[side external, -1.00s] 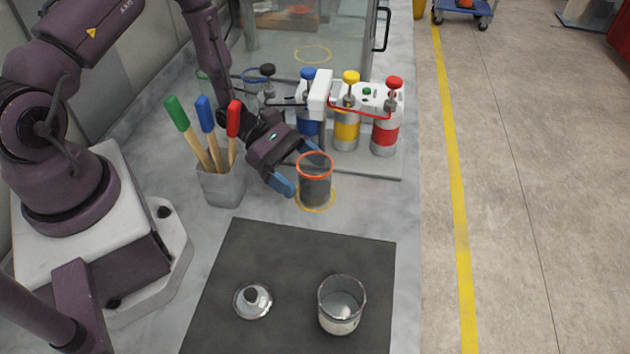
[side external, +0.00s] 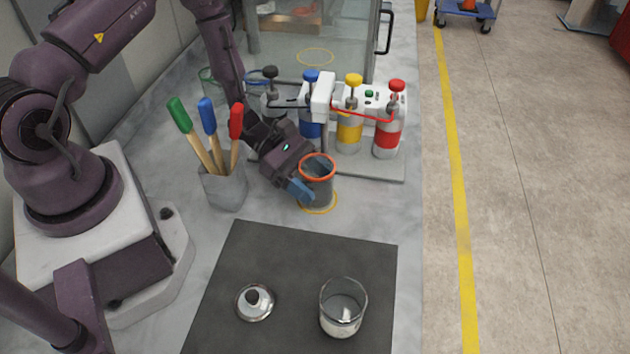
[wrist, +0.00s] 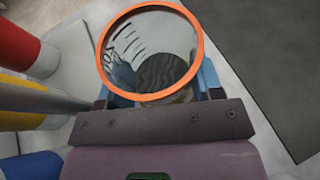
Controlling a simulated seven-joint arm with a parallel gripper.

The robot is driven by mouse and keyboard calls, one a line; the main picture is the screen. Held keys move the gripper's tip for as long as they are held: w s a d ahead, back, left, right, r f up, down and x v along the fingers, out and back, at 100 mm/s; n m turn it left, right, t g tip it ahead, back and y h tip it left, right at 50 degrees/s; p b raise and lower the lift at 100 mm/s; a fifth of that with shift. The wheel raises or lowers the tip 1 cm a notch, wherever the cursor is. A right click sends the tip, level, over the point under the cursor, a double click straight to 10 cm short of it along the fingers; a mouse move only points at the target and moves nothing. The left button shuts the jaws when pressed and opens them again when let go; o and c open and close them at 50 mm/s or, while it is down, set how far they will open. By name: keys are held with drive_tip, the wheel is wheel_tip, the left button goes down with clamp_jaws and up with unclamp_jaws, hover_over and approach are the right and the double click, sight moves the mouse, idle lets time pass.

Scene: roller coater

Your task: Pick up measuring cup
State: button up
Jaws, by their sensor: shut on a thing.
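The measuring cup (side external: 317,188) is a clear cup with an orange rim and dark grey contents or wall tone. It stands upright at the yellow ring mark on the bench, in front of the dispenser. In the wrist view the cup (wrist: 150,92) shows its open mouth and graduation marks, between my blue fingertips. My gripper (side external: 312,186) comes in from the left, low at the bench, and is shut on the cup. The far finger is mostly hidden behind the cup in the side view. I cannot tell whether the cup's base is off the bench.
Close behind stands a dispenser with blue, yellow (side external: 349,128) and red (side external: 388,135) cylinders. A grey holder (side external: 224,188) with coloured-handled tools is just left. On the dark mat (side external: 290,255) in front are a glass beaker (side external: 343,308) and a knobbed lid (side external: 254,302).

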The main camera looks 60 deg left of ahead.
sight(313, 168)
drive_tip(key=shift+r, duration=0.5)
wheel_tip(313, 168, up, 2)
drive_tip(key=shift+r, duration=0.2)
drive_tip(key=s+a, duration=0.2)
drive_tip(key=a, duration=0.3)
drive_tip(key=s+a, duration=0.2)
drive_tip(key=a, duration=0.4)
drive_tip(key=s+a, duration=0.3)
drive_tip(key=a, duration=0.2)
drive_tip(key=shift+a, duration=0.3)
